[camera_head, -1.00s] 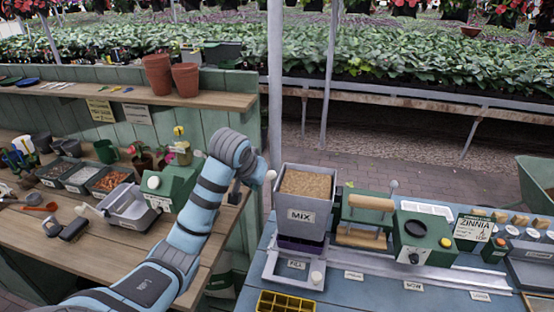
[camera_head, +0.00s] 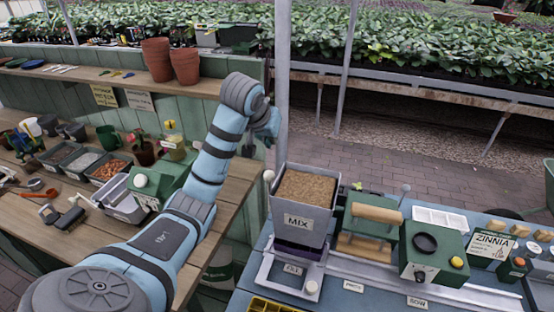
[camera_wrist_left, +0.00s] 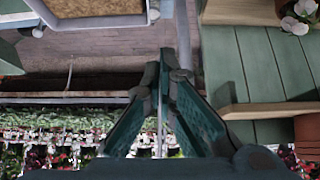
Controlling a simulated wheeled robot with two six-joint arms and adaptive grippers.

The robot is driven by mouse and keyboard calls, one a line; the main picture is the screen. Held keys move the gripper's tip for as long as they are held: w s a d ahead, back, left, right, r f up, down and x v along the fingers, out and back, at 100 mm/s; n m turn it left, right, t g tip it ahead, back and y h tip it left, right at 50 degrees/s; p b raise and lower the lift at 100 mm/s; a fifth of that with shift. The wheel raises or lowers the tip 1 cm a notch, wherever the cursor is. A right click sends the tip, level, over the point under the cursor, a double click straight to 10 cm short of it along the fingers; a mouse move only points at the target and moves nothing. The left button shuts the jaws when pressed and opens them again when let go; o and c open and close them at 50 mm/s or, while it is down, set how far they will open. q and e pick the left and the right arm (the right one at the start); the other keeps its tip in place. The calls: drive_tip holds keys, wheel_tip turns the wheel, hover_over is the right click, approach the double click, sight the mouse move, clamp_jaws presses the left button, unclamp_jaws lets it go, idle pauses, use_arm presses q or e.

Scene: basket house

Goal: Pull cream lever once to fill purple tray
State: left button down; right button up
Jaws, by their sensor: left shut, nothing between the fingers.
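The cream lever's round knob (camera_head: 269,176) stands at the left side of the grey MIX hopper (camera_head: 302,222), which is full of brown mix. The purple tray (camera_head: 298,249) sits under the hopper, mostly hidden, in the grey FILL frame (camera_head: 266,270). My left gripper (camera_head: 248,150) is up and left of the knob, apart from it, and small in the head view. In the left wrist view its fingers (camera_wrist_left: 170,68) are shut and empty. My right gripper is not in view.
A yellow tray (camera_head: 270,307) lies at the front edge. Right of the hopper stand a wooden-handled press (camera_head: 375,214) and a green SOW unit (camera_head: 432,250). The left bench (camera_head: 60,235) holds pots and bins. Open floor lies behind the blue bench.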

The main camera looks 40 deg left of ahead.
use_arm(q)
drive_tip(key=x, duration=1)
drive_tip(key=s, duration=0.1)
drive_tip(key=s+f+p, duration=0.1)
drive_tip(key=s+d, duration=0.1)
drive_tip(key=shift+s+f+p, duration=0.15)
drive_tip(key=shift+f+p, duration=0.05)
drive_tip(key=shift+p, duration=0.2)
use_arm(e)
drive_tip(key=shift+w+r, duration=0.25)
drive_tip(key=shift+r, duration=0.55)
use_arm(q)
drive_tip(key=shift+f, duration=0.1)
